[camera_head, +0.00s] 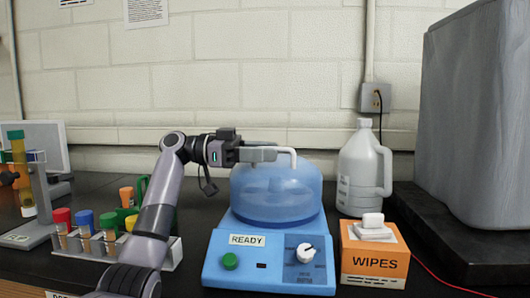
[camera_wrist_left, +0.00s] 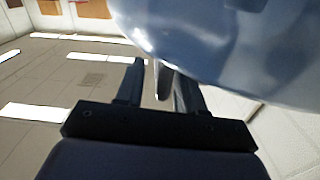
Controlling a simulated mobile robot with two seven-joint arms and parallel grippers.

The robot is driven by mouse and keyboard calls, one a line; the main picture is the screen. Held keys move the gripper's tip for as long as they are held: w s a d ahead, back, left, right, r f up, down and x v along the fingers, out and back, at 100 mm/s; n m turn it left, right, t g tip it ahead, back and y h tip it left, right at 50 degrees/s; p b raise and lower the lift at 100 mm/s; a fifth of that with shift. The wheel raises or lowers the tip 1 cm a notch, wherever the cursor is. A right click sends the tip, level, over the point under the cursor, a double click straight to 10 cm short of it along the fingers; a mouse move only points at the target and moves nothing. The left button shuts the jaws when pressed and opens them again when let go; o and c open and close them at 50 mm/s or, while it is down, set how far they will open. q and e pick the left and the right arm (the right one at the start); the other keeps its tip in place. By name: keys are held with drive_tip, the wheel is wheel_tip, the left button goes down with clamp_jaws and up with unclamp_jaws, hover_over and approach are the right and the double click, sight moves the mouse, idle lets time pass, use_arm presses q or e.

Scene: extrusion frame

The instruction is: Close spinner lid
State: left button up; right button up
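The spinner (camera_head: 219,268) is a blue box on the bench with a green button, a white knob and a "READY" label. Its translucent blue domed lid (camera_head: 275,196) sits low over the base; I cannot tell whether its rim is fully seated. My left gripper (camera_head: 268,152) reaches in from the left at the top of the lid, beside a thin pale bar. In the left wrist view its dark fingers (camera_wrist_left: 158,85) stand apart, with a narrow pale strip between them. The lid's bluish surface (camera_wrist_left: 215,45) fills the upper right there. My right gripper is not in view.
An orange wipes box (camera_head: 374,262) stands right of the spinner, with a white jug (camera_head: 358,172) behind it. A large grey block (camera_head: 480,120) is at far right. A rack of capped tubes (camera_head: 170,256) stands at left, near my left arm.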

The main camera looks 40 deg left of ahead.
use_arm(q)
drive_tip(key=v, duration=0.7)
idle(0.4)
